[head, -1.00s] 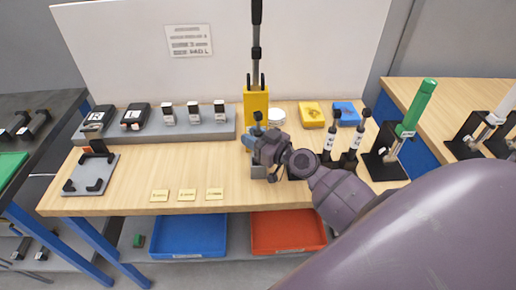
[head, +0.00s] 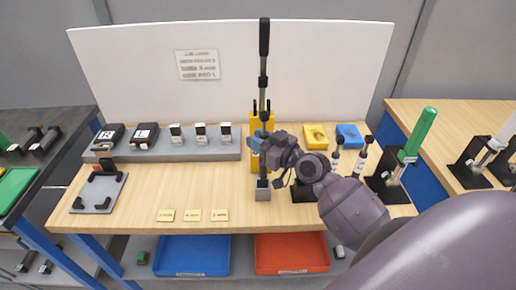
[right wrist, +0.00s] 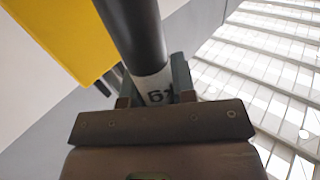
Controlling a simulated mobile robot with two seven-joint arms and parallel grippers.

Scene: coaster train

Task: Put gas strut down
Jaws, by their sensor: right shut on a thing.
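My right gripper (head: 258,141) is shut on the gas strut (head: 263,167) in front of the yellow fixture (head: 254,118). The strut is upright, and its dark lower part shows below the fingers. Its lower end is at a small grey block (head: 263,192) on the bench; I cannot tell whether it touches or sits in it. In the right wrist view the strut is a black cylinder (right wrist: 133,30) with a white, numbered label between the fingers. The fingers and wrist hide part of it in the head view. My left gripper is not in view.
Two more struts (head: 337,150) with white labels stand to the right, by a green-handled device (head: 418,135). Yellow (head: 315,135) and blue blocks (head: 349,134) lie behind. Blue (head: 190,256) and red trays (head: 291,254) are below. The bench's left front is mostly free.

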